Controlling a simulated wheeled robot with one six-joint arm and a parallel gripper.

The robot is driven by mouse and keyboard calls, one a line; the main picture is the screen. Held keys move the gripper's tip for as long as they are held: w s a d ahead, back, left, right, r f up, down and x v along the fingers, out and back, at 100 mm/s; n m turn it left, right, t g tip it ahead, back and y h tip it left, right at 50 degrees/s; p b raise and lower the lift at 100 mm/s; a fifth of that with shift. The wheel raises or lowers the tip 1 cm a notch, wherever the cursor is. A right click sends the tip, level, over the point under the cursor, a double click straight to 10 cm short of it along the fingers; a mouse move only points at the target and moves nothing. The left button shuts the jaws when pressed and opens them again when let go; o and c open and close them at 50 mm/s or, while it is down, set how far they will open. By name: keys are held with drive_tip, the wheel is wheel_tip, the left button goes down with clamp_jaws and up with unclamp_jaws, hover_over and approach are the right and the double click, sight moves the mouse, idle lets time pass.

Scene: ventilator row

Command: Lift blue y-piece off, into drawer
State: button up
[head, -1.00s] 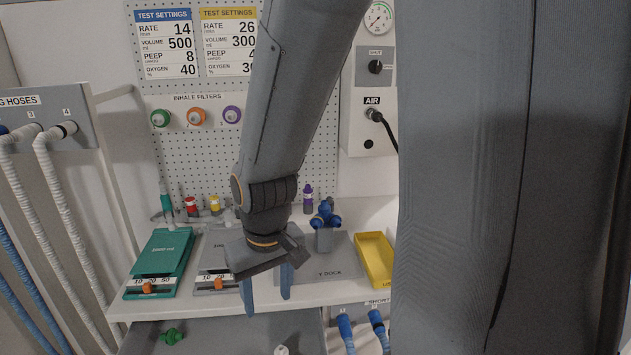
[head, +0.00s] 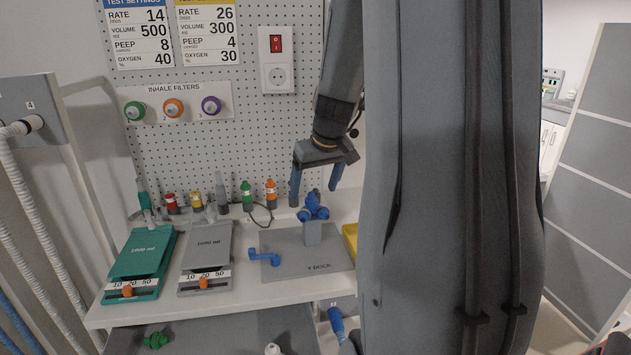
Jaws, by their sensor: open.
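The blue Y-piece (head: 313,208) sits on top of the grey post (head: 312,234) of the Y dock (head: 322,258). My gripper (head: 314,197) is open and points down at the Y-piece. Its left finger reaches down beside the Y-piece, and its right finger ends near the upper right of it. I cannot tell whether either finger touches it. The open drawer (head: 215,335) is below the bench at the bottom of the view. It holds a green fitting (head: 156,340) and a small white piece (head: 272,349).
A blue cranked piece (head: 264,257) lies at the dock's left edge. Teal (head: 140,262) and grey (head: 207,256) test lungs lie further left. Coloured bottles (head: 246,193) stand behind. A yellow tray (head: 350,238) is partly hidden by my arm.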

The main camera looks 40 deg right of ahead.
sight(313, 193)
drive_tip(key=shift+p+x, duration=0.4)
drive_tip(key=shift+x, duration=2.35)
drive_tip(key=c, duration=1.3)
drive_tip(key=shift+c, duration=0.2)
drive_tip(key=shift+s+r, duration=0.1)
drive_tip(key=shift+r, duration=0.15)
drive_tip(key=shift+r+p, duration=2.05)
drive_tip(key=shift+r, duration=0.25)
